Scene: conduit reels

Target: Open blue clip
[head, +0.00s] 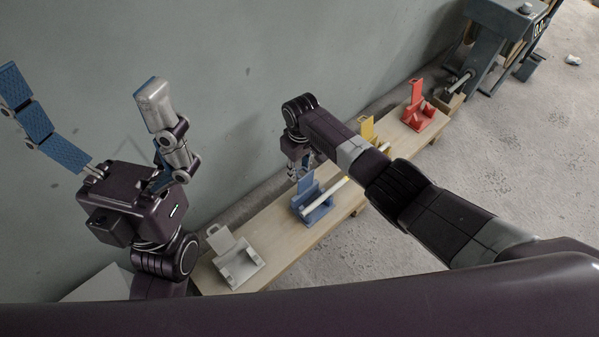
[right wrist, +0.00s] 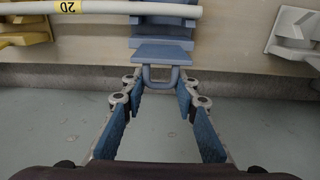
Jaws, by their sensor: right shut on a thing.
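The blue clip (head: 318,212) sits on the wooden bench, its lid (head: 308,188) raised up from the base on the wall side. In the right wrist view the lid (right wrist: 165,53) ends in a grey-blue loop handle (right wrist: 160,82). My right gripper (head: 301,166) is at the lid's upper edge; in the right wrist view its fingers (right wrist: 160,90) are shut on the loop handle from both sides. A white conduit (head: 330,193) with a yellow label lies across the blue clip. My left gripper (head: 82,85) is open and empty, in the air at left.
A white clip (head: 240,266), a yellow clip (head: 367,128) and a red clip (head: 420,117) stand on the same bench (head: 282,222), lids up. The wall (head: 240,70) runs close behind. A dark machine (head: 495,35) stands at the far end.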

